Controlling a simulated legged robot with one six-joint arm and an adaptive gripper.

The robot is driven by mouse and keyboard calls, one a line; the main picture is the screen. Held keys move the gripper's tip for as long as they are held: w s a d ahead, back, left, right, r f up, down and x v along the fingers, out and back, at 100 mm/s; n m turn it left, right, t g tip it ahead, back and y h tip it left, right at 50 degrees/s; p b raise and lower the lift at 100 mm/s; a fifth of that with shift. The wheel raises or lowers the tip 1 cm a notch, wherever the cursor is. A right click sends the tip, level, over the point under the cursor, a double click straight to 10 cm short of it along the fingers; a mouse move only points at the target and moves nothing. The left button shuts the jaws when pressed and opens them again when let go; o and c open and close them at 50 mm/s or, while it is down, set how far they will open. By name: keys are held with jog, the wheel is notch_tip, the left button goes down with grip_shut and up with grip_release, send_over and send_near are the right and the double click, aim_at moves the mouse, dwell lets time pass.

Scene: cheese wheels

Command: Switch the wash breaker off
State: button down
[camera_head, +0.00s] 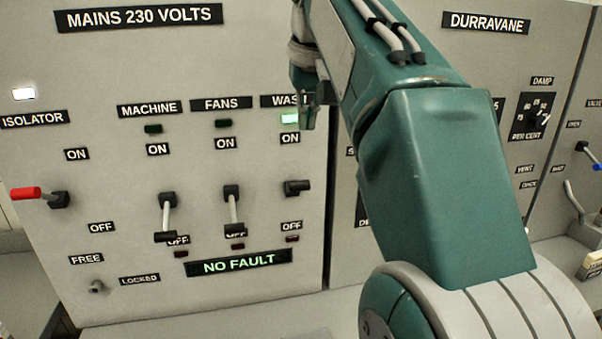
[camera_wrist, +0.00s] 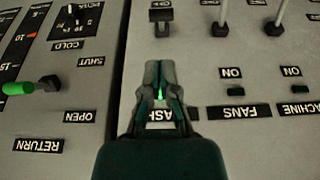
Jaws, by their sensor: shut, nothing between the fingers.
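The wash breaker (camera_head: 297,187) is a short black lever on the grey panel, between its ON and OFF labels. Its handle looks foreshortened, so its exact angle is hard to tell. The green lamp (camera_head: 290,118) under the WASH label (camera_head: 282,101) is lit. My gripper (camera_head: 307,126) is shut and empty in front of that label and lamp, above the breaker. In the upside-down wrist view, my gripper (camera_wrist: 160,66) covers part of the WASH label, and the breaker (camera_wrist: 161,16) shows beyond the fingertips, apart from them.
The machine (camera_head: 167,215) and fans (camera_head: 233,210) levers point down beside the wash breaker, their lamps dark. A red-handled isolator (camera_head: 40,196) is at far left. The NO FAULT display (camera_head: 238,263) is lit. The DURRAVANE panel (camera_head: 486,23) is on the right, partly hidden by my arm.

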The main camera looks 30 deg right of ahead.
aim_at(299, 183)
jog(key=x, duration=1.1)
jog(key=shift+w+f, duration=0.15)
jog(key=shift+f, duration=0.25)
jog(key=shift+a+f, duration=0.1)
jog(key=shift+a, duration=0.05)
notch_tip(299, 183, down, 8)
jog(key=s+t+h, duration=0.2)
jog(key=t, duration=0.5)
jog(key=shift+s+a+t, duration=0.3)
jog(key=shift+a, duration=0.05)
jog(key=shift+r, duration=0.8)
